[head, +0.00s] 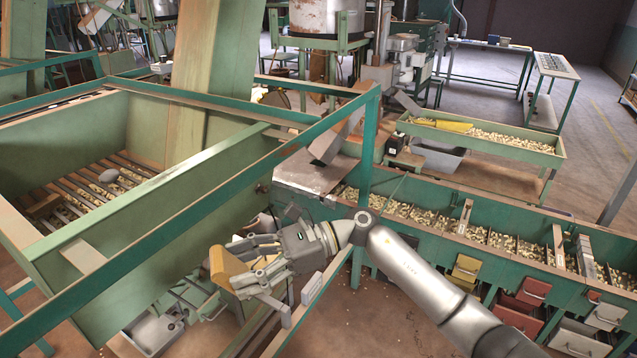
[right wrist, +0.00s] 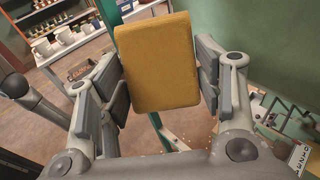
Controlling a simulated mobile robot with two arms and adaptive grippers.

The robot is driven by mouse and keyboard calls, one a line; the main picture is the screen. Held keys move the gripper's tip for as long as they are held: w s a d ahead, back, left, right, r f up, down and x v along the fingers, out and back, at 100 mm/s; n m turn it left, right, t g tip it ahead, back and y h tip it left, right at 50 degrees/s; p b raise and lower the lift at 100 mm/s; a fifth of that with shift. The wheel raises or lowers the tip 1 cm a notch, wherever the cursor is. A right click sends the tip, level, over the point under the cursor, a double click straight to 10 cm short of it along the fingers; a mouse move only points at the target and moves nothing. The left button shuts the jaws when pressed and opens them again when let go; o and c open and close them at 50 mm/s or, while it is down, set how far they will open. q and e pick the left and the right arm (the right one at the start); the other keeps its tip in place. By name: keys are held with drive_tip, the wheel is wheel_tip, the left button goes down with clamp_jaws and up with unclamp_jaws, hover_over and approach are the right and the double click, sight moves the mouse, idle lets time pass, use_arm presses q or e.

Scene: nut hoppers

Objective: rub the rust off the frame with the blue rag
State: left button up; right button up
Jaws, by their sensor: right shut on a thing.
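My right gripper (head: 240,274) is shut on a yellow-orange block (head: 226,268), which looks like a sponge. In the right wrist view the block (right wrist: 158,62) sits upright between the two fingers of the gripper (right wrist: 158,85). I see no blue rag in either view. The green metal frame (head: 322,126) runs above and around the hopper, with brownish, rust-like worn patches along its bars and on the upright post (head: 368,140). The gripper and block are below the long diagonal bar, apart from it in the head view. My left gripper is not in view.
A green hopper (head: 190,200) with a slatted bottom fills the left. A long trough of nuts (head: 420,212) with drawers below runs along the right. A metal sink (head: 155,332) lies low at the left. A shelf with pots (right wrist: 60,40) shows in the right wrist view.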

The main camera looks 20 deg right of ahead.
drive_tip(key=w+d+r+m+t+h+b, duration=0.1)
drive_tip(key=w+d+r+m+t, duration=0.4)
drive_tip(key=d+t, duration=0.35)
drive_tip(key=w+d+r+m+t+h+b, duration=0.1)
drive_tip(key=w+d+r+m+t, duration=0.2)
drive_tip(key=w+d+m+t, duration=0.45)
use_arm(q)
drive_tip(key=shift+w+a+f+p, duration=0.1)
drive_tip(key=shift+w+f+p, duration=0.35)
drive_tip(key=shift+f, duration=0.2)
use_arm(e)
drive_tip(key=shift+w+a+f+n+t, duration=0.1)
drive_tip(key=shift+w+a+n+t, duration=0.1)
drive_tip(key=shift+w+n, duration=0.35)
drive_tip(key=shift+w+a+f+n+t, duration=0.15)
drive_tip(key=shift+w+a+n, duration=0.2)
drive_tip(key=shift+w, duration=0.3)
drive_tip(key=shift+w+a+n+t, duration=0.1)
drive_tip(key=shift+w+n+t, duration=0.05)
drive_tip(key=shift+w+n, duration=0.45)
use_arm(q)
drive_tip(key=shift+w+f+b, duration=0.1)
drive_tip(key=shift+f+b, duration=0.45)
drive_tip(key=shift+b, duration=0.05)
use_arm(e)
drive_tip(key=shift+w+a, duration=0.55)
drive_tip(key=shift+w, duration=0.1)
